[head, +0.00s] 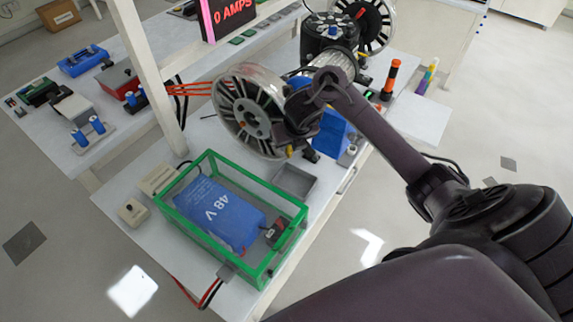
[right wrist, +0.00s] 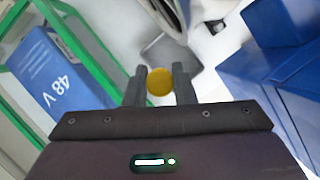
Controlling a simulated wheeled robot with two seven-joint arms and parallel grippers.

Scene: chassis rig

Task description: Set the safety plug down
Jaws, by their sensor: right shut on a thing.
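The safety plug (right wrist: 160,82) shows as a round yellow end in the right wrist view. My right gripper (right wrist: 159,76) is shut on it, one finger on each side. In the head view my right gripper (head: 300,152) is beside the large spoked wheel, with a bit of the yellow plug (head: 290,151) showing. A small grey tray (head: 311,190) lies on the bench below the gripper; it also shows beyond the fingers in the right wrist view (right wrist: 183,61). The plug looks held above the bench. My left gripper is not in view.
A green-framed case (head: 183,237) with a blue 48 V battery (head: 215,210) stands left of the tray. The spoked wheel (head: 245,112) and a blue block (head: 333,135) stand close around the gripper. An orange and black tool (head: 390,80) stands farther right.

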